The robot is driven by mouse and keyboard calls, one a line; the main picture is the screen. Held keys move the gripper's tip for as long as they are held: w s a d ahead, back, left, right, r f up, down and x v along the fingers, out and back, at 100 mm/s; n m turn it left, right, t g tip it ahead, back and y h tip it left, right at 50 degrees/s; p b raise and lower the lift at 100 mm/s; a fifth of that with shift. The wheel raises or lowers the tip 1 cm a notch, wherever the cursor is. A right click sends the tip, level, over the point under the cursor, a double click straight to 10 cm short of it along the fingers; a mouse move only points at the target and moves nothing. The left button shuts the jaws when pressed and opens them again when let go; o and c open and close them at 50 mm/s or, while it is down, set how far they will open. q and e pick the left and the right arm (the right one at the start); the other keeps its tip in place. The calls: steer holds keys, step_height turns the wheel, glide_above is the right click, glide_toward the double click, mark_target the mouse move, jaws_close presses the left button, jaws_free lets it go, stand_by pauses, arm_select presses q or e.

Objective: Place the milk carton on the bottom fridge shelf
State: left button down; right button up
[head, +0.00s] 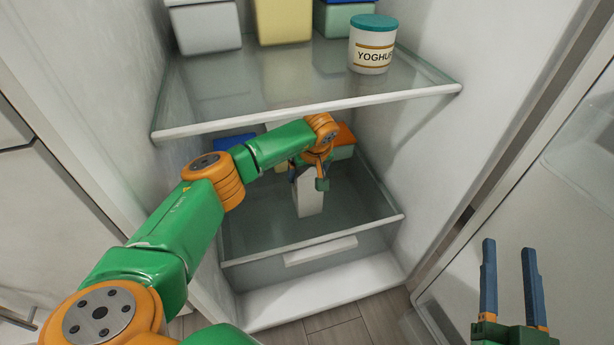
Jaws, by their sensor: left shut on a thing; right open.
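A white milk carton (308,197) is upright at the bottom fridge shelf (260,237), a glass panel with a pale front edge. My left gripper (308,178) reaches into the fridge under the upper shelf and is shut on the carton's upper part. The fingers and wrist hide the carton's top. The carton's base looks at or very near the glass; I cannot tell whether it touches. My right gripper (510,280) is open and empty at the lower right, outside the fridge by the open door.
The upper glass shelf (300,110) above my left arm holds a yoghurt tub (372,48) and several boxes. Blue (234,142) and orange (345,136) items stand at the back of the bottom shelf. Bare glass surrounds the carton. A drawer (320,251) lies below.

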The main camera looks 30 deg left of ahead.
arm_select(q)
steer(key=shift+f, duration=0.15)
arm_select(e)
steer(key=shift+s+a+r+t+y, duration=0.1)
steer(key=shift+s+r+t+y, duration=0.15)
steer(key=shift+r+t, duration=0.45)
steer(key=shift+s+r+t+y, duration=0.25)
steer(key=shift+r+t, duration=0.05)
steer(key=shift+r, duration=0.75)
steer(key=shift+r, duration=0.1)
arm_select(q)
steer(key=shift+c, duration=1)
jaws_free()
steer(key=shift+f, duration=0.15)
steer(key=shift+o, duration=1)
arm_select(e)
steer(key=shift+s+r, duration=0.1)
steer(key=shift+s, duration=0.05)
